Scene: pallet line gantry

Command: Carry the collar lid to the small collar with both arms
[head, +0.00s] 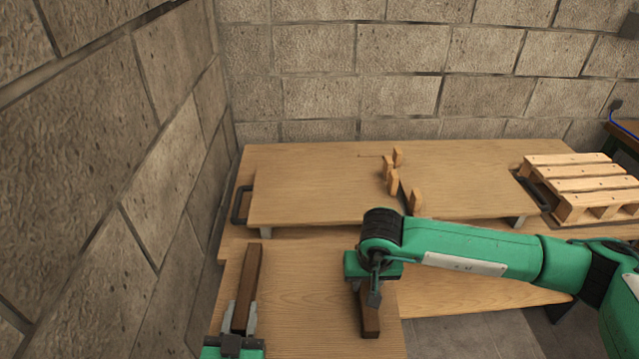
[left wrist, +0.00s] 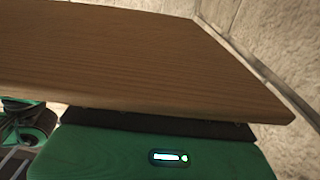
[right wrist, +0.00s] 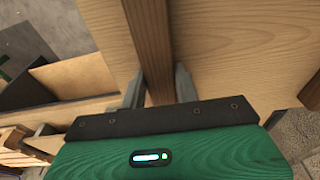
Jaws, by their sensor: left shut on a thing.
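The collar lid (head: 300,290), a light wooden panel with two dark battens, lies at the lower left of the head view. My left gripper (head: 241,318) is shut on its left batten (head: 247,285). In the left wrist view a broad wooden panel (left wrist: 130,60) hides the left fingertips. My right gripper (head: 371,290) is at the right batten (head: 369,315). In the right wrist view the right gripper (right wrist: 160,90) has one finger on each side of the batten (right wrist: 150,45); I cannot tell whether they press on it. I cannot single out the small collar.
Behind the lid is a wide wooden board (head: 310,190) with black handles (head: 240,205) and several small wooden blocks (head: 392,182). A slatted pallet (head: 585,180) stands at the right. A block wall (head: 110,180) runs close along the left.

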